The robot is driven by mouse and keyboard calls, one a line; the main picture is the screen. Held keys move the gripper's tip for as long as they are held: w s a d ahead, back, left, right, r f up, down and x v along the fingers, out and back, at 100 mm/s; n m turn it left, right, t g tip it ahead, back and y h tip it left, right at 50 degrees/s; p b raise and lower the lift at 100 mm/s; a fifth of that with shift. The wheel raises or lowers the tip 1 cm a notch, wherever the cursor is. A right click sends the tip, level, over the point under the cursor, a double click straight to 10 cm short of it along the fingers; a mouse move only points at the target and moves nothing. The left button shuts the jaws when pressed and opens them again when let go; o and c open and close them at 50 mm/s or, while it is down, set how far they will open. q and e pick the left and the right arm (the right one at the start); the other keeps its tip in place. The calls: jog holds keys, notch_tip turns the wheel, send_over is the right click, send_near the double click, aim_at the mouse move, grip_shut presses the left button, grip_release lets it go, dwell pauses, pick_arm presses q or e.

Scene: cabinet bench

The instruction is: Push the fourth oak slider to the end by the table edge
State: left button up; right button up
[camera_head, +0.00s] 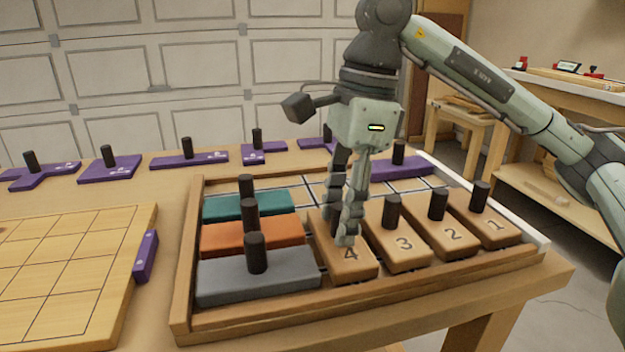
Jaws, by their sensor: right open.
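The oak slider marked 4 (351,268) lies in the wooden tray (300,319), with its numbered end close to the tray's near wall. Oak sliders 3 (404,258), 2 (452,240) and 1 (497,227) stand in a row to the right, each with a dark peg. My left gripper is not in view.
Teal (220,207), orange (222,238) and grey (225,284) pegged blocks fill the tray's left side. A purple block (405,168) lies at the tray's back. Several purple pegged pieces line the table's far side. A gridded wooden board (60,265) lies left.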

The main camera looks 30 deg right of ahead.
aim_at(340, 205)
jog(key=shift+r+p, duration=2.65)
jog(key=shift+r, duration=1.05)
